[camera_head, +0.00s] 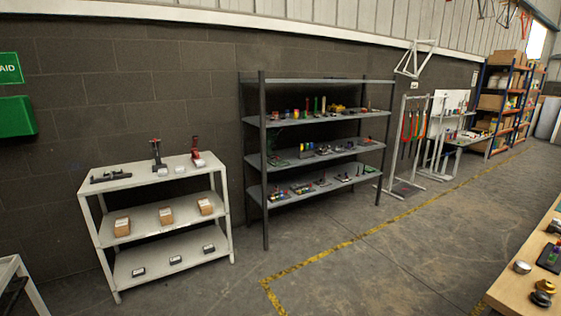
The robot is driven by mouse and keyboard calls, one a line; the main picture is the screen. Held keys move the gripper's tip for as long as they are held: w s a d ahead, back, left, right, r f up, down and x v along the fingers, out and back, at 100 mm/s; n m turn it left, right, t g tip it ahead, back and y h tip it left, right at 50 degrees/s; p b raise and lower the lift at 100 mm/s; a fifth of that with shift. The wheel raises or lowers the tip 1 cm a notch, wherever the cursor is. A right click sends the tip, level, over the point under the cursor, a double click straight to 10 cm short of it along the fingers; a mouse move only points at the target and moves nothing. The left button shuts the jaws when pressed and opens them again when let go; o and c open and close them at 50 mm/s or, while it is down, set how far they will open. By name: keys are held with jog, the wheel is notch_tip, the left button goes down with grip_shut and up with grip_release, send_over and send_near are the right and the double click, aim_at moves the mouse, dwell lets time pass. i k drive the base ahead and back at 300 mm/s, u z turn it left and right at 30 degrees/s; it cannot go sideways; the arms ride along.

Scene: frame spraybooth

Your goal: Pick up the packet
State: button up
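I cannot tell for sure which thing is the packet. Three small brown parcels with pale labels stand in a row on the middle shelf of the white rack: a left parcel (122,227), a middle parcel (166,216) and a right parcel (205,206). They are apart from each other, and nothing touches them from above. My gripper is not in view.
The white rack (170,246) also holds dark tools on top and small dark items below. A grey shelf unit (265,180) full of small parts stands beside it. A wooden bench (515,290) juts in at right. The concrete floor (350,270) between is clear.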

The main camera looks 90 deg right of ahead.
aim_at(199, 162)
jog(key=z, duration=1.55)
jog(key=i, duration=3.25)
jog(key=z, duration=1.15)
jog(key=i, duration=0.55)
jog(key=z, duration=0.35)
